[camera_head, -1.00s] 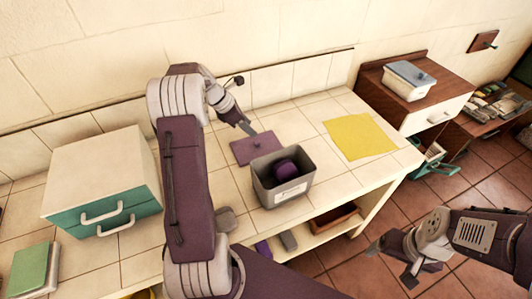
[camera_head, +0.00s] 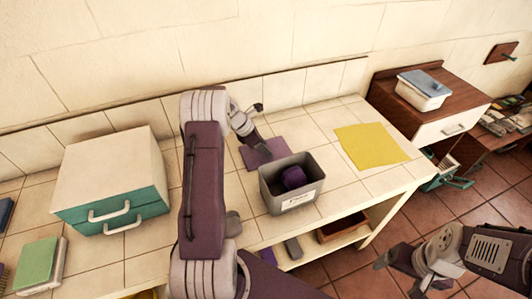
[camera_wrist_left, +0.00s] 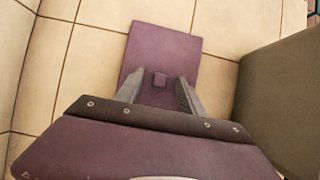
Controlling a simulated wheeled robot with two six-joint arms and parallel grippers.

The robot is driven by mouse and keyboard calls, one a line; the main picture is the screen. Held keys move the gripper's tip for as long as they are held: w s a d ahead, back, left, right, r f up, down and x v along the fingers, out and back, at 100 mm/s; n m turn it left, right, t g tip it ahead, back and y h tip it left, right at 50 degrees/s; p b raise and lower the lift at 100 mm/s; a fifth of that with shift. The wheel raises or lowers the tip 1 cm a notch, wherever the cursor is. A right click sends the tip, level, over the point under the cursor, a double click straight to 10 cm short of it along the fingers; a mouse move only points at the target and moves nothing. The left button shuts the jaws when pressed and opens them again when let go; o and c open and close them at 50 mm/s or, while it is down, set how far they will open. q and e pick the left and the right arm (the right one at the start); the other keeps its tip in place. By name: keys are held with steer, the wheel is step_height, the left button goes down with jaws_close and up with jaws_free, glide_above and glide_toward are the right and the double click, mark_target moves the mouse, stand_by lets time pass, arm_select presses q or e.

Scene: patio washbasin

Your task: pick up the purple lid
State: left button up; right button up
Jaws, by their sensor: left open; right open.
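The purple lid (camera_head: 280,150) lies flat on the tiled counter, behind the grey bin. My right gripper (camera_head: 398,268) is open and empty, low at the right, away from the counter.
The grey bin (camera_head: 292,198) holds a purple object (camera_head: 294,177) and stands close to the lid. A yellow cloth (camera_head: 372,147) lies to the right. A white and teal drawer box (camera_head: 110,180) stands at the left. A lidded container (camera_head: 424,90) sits on the wooden cabinet.

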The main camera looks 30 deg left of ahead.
arm_select(q)
jaws_close()
